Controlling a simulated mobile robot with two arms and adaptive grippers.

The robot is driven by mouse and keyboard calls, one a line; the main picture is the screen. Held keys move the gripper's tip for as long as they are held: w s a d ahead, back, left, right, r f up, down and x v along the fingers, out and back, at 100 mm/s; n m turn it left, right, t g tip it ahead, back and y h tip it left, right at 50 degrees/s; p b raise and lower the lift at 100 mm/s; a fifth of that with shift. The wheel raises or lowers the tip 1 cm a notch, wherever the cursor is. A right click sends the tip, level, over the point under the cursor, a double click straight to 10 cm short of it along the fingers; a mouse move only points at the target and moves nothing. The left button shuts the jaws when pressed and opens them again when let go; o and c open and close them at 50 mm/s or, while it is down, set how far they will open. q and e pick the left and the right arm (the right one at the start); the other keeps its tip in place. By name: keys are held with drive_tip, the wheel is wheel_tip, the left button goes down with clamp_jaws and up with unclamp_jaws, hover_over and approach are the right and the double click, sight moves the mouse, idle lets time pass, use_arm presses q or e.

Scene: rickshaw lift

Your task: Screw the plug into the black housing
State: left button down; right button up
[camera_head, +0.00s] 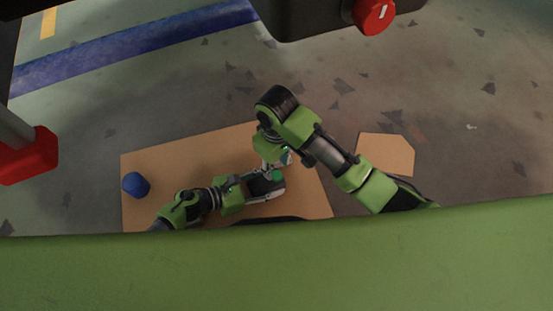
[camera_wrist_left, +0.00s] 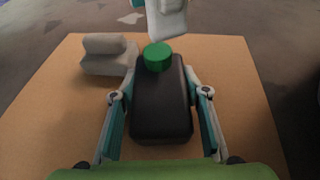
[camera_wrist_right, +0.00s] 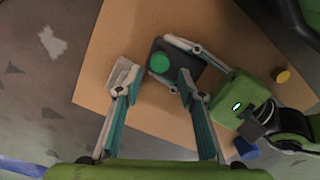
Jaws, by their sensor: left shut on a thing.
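The black housing (camera_wrist_left: 160,108) lies on the tan board, and my left gripper (camera_wrist_left: 162,90) is shut on it, one finger along each side. The green plug (camera_wrist_left: 158,57) sits upright on the housing's far end; how deep it is seated cannot be told. The plug also shows in the head view (camera_head: 277,175) and the right wrist view (camera_wrist_right: 160,62). My right gripper (camera_wrist_right: 155,85) is open above the housing, its fingers apart with the plug showing between and just beyond the tips. It does not appear to touch the plug.
A grey notched block (camera_wrist_left: 107,55) stands on the tan board (camera_wrist_left: 52,130), left of the housing. A smaller tan piece (camera_head: 385,153) lies right.

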sight(276, 175)
drive_tip(key=shift+f, duration=2.7)
clamp_jaws()
drive_tip(key=shift+m, duration=0.9)
drive_tip(key=shift+o, duration=0.7)
unclamp_jaws()
wheel_tip(276, 175, up, 12)
